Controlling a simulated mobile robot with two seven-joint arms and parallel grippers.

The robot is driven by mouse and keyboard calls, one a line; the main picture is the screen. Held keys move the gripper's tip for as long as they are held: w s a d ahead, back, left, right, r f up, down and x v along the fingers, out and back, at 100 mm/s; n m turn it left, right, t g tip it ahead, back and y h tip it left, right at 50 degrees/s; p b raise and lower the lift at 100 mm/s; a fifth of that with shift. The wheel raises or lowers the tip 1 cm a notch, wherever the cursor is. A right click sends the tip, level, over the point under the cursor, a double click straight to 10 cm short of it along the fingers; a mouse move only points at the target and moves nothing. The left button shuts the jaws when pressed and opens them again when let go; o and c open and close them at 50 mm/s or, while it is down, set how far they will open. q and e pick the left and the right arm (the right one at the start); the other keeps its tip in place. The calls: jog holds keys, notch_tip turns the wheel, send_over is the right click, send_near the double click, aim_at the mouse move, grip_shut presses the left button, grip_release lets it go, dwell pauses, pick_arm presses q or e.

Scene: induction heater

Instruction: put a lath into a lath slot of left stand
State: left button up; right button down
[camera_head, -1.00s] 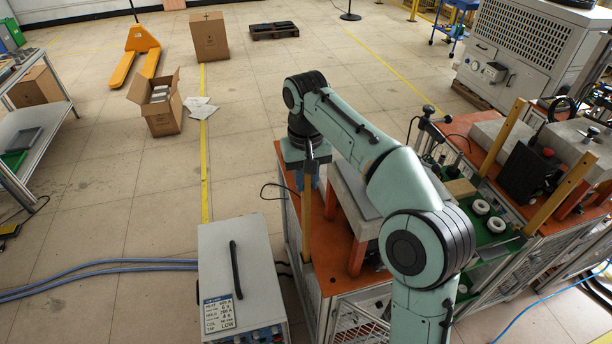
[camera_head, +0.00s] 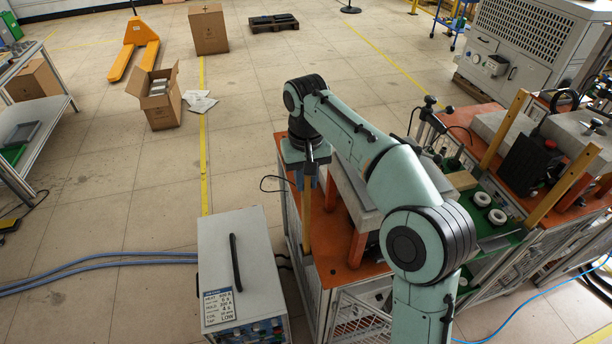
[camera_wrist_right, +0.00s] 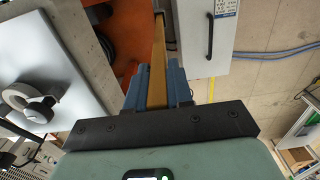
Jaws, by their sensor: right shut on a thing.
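My right gripper (camera_head: 307,172) points down over the left end of the left stand (camera_head: 338,267), which has an orange top. Its blue fingers are shut on a wooden lath (camera_head: 304,212), which hangs upright below them. In the right wrist view the lath (camera_wrist_right: 158,65) runs out between the blue fingers (camera_wrist_right: 158,88), with the orange top (camera_wrist_right: 122,35) beside it. The lath's lower end shows close to the left edge of the orange top; I cannot tell whether it is in a slot. My left gripper is out of view.
A grey plate on orange legs (camera_head: 356,245) stands on the left stand, right of the lath. A grey power box (camera_head: 236,262) is at the left. Two more laths (camera_head: 503,128) (camera_head: 566,184) lean near the right stand's black unit (camera_head: 530,165).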

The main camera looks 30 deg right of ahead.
jog(key=shift+f, duration=0.15)
jog(key=c, duration=0.9)
grip_release()
